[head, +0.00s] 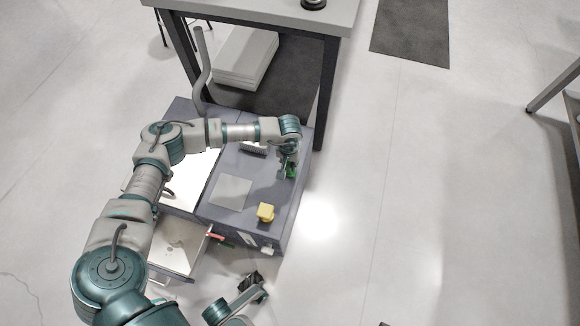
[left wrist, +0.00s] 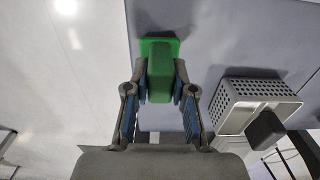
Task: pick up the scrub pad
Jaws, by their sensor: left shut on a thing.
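The scrub pad (left wrist: 160,70) appears to be the green block with a wider green base, seen in the left wrist view. It also shows as a small green patch in the head view (head: 290,171), partly hidden by the gripper. My left gripper (left wrist: 161,88) is shut on it, with one finger on each side, over the right part of the grey cabinet top (head: 240,165). I cannot tell whether the pad touches the surface. My right gripper (head: 253,284) is low in the head view, in front of the cabinet; its finger opening is unclear.
A yellow object (head: 265,212) stands near the cabinet's front right. A light square plate (head: 230,192) lies left of it. A perforated grey basket (left wrist: 240,100) is beside my left gripper. An open drawer (head: 178,247) juts out in front. A table (head: 270,12) stands behind.

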